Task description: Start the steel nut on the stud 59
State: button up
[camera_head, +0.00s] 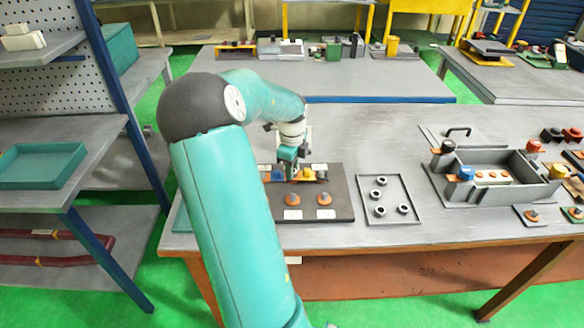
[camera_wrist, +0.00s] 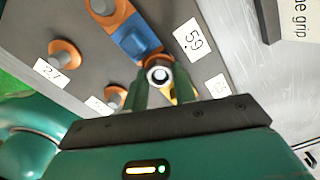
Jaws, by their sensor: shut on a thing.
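My gripper (camera_wrist: 160,88) is shut on a steel nut (camera_wrist: 158,75), seen as a bright ring with a dark centre between the fingertips. It is over the dark stud board (camera_wrist: 85,25), close to the label 59 (camera_wrist: 188,39). An orange stud base shows partly behind the nut and fingers; stud 59 itself is hidden there. I cannot tell whether the nut touches the stud. In the head view my gripper (camera_head: 290,174) is at the back half of the board (camera_head: 340,208), and the nut does not show clearly.
A blue block (camera_wrist: 142,46) sits close to the gripper, and a yellow piece (camera_head: 308,174) is just to the right. Other orange-based studs (camera_head: 325,198) stand in front. A tray (camera_head: 364,208) with several nuts lies right of the board, with a grey parts box (camera_head: 490,194) farther right.

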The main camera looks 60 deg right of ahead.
jog(key=shift+f+m, duration=0.1)
jog(key=shift+m, duration=0.7)
jog(key=o, duration=0.9)
jog(key=shift+o, duration=0.2)
jog(key=shift+r, duration=3.6)
